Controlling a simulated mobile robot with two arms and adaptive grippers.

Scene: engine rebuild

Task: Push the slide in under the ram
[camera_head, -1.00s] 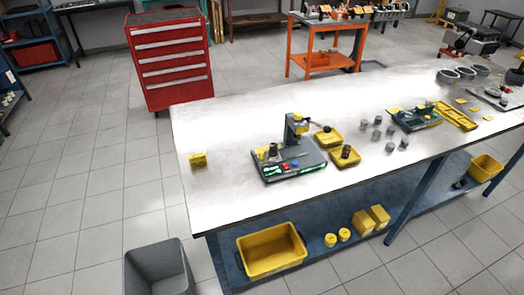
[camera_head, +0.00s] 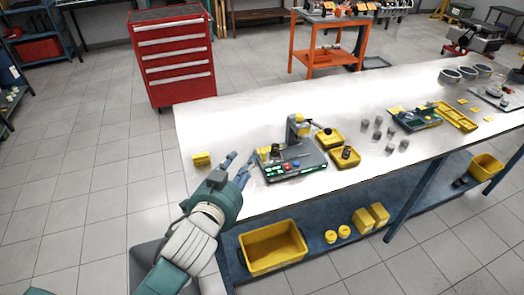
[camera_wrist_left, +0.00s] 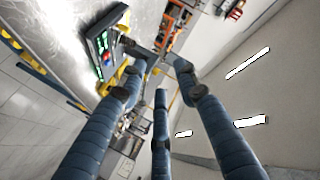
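The press (camera_head: 293,166) stands on the workbench, with a dark base, an upright column and a front panel with coloured buttons. Its ram head (camera_head: 299,119) has a yellow part at the top of the column. What looks like the slide (camera_head: 264,153), a small yellow piece, sits at the left of the base, with a grey part beside it. My left gripper (camera_head: 238,163) is open and empty, just left of the press, its fingers pointing toward it without visible contact. The press panel (camera_wrist_left: 103,50) shows in the left wrist view beyond the spread fingers. My right gripper is not in view.
A yellow block (camera_head: 201,159) lies near the bench's left edge. Yellow trays (camera_head: 345,158), one holding a dark part, stand right of the press, with several grey cylinders (camera_head: 377,133) beyond. A yellow bin (camera_head: 272,247) sits on the lower shelf. The bench behind the press is clear.

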